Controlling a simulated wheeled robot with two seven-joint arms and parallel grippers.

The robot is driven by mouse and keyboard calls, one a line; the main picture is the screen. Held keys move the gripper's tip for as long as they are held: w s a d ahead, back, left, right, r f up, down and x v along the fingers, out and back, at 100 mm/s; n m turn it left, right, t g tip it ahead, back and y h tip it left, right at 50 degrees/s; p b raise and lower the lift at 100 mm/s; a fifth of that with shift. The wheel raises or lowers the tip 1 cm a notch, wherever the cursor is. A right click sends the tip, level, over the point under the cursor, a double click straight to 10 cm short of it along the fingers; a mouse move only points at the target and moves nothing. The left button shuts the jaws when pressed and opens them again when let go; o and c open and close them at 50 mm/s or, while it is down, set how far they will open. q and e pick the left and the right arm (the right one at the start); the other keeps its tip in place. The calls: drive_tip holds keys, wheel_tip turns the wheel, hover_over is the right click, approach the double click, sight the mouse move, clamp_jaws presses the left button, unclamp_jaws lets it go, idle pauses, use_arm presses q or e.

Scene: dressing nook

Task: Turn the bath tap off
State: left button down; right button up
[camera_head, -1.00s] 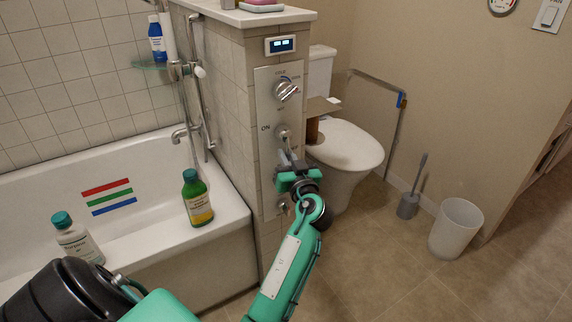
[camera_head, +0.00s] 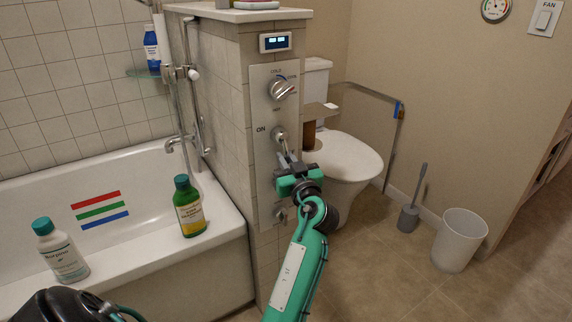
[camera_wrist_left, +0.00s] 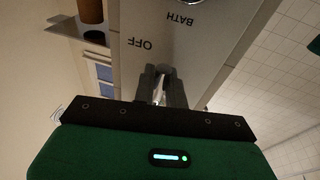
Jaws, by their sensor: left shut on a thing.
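The bath tap lever (camera_head: 284,147) hangs from a round pivot on the grey control panel (camera_head: 262,190), pointing down and slightly right. "ON" is printed to the left of the pivot. My left gripper (camera_head: 291,167) is shut on the lever's lower end and partly hides it. In the left wrist view, the lever (camera_wrist_left: 159,92) shows as a bright strip between the gripper's dark fingers (camera_wrist_left: 162,78). The words "OFF" and "BATH" show upside down on the panel (camera_wrist_left: 165,45) there. The bath spout (camera_head: 173,144) is on the wall at left. My right gripper is not in view.
A temperature knob (camera_head: 282,89) sits above the lever, under a small display (camera_head: 275,41). The toilet (camera_head: 345,160) stands close on the right. A green bottle (camera_head: 189,208) and a white bottle (camera_head: 61,254) stand on the bathtub (camera_head: 140,255) rim. A bin (camera_head: 459,240) stands at right.

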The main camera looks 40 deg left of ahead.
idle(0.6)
use_arm(q)
drive_tip(key=c, duration=1.5)
unclamp_jaws()
